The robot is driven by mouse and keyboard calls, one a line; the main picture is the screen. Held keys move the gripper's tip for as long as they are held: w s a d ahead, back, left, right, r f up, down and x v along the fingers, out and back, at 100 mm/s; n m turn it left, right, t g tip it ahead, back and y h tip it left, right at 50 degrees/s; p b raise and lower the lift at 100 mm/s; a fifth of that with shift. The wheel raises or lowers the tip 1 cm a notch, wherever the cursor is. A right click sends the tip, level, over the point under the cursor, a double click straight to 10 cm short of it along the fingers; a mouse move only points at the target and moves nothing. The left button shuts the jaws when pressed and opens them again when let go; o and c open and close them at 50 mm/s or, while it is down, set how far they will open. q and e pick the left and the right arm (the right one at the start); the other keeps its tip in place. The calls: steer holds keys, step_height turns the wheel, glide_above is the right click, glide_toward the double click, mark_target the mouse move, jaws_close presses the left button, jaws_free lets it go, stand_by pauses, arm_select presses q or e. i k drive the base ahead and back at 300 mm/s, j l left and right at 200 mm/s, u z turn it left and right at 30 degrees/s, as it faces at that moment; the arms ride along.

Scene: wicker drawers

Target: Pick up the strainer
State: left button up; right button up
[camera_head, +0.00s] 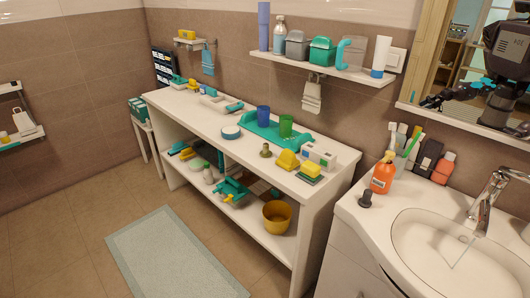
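I cannot pick out the strainer for certain. A small dark knob-topped piece (366,200) stands on the sink counter's left corner, in front of the orange bottle. A similar small olive-brown piece (266,151) stands on the long white bench, left of a yellow block. Either could be the strainer, but both are too small to tell. Neither of my grippers shows directly in the head view. The mirror at the upper right reflects part of my dark body and an arm, too small to read the gripper state.
The white sink counter (350,210) carries an orange pump bottle (383,173) and several toiletries by the wall. The white bench (215,115) holds a teal tray, cups and sponges; a yellow pot (277,217) stands below. A grey-green mat (170,258) lies on the open floor.

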mark_target(265, 152)
steer(key=i+j, duration=0.2)
steer(key=j, duration=0.15)
steer(key=i+j+z, duration=0.1)
steer(key=i+j, duration=0.3)
steer(key=j, duration=0.25)
steer(key=i+j+z, duration=0.15)
steer(key=j, duration=0.2)
steer(key=i+j, duration=0.2)
steer(key=j, duration=0.2)
steer(key=i+j+z, duration=0.1)
steer(key=j, duration=0.25)
steer(key=i, duration=0.05)
